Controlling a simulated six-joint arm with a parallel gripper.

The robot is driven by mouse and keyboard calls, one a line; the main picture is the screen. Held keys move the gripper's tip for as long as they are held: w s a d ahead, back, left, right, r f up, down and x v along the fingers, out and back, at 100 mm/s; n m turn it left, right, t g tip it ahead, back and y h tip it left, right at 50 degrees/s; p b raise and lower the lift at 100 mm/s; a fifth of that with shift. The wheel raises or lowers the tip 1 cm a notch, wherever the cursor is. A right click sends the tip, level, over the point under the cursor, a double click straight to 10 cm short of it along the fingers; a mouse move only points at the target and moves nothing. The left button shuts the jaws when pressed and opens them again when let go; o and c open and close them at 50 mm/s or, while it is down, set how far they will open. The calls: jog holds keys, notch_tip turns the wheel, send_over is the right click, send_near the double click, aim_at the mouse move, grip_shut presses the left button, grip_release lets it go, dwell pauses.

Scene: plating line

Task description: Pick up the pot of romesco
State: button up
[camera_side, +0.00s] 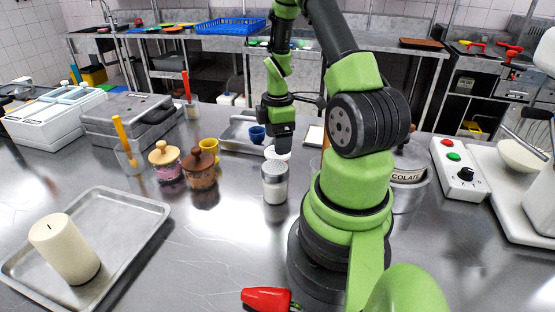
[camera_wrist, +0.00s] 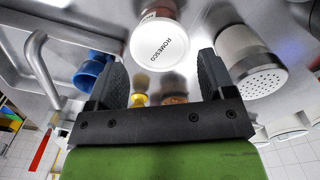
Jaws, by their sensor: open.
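The pot of romesco (camera_wrist: 160,42) has a white round lid printed ROMESCO and a reddish-brown side; it is near the top middle of the wrist view. In the side view a white lid (camera_side: 277,153) shows just below my gripper (camera_side: 283,143), mostly hidden behind a metal-topped shaker (camera_side: 275,185). In the wrist view my gripper (camera_wrist: 162,65) is open, with its two black fingers apart and nothing between them. The pot's lid lies ahead of the fingertips, roughly centred on the gap. I cannot tell whether they touch.
The shaker also stands close by the right finger in the wrist view (camera_wrist: 250,62). A blue cup (camera_side: 257,134) is near the left finger there (camera_wrist: 92,70). A metal tray (camera_side: 236,132) lies behind.

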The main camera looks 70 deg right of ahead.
notch_tip(320, 180, down, 5)
jog(key=c, duration=0.6)
jog(key=shift+o, duration=0.2)
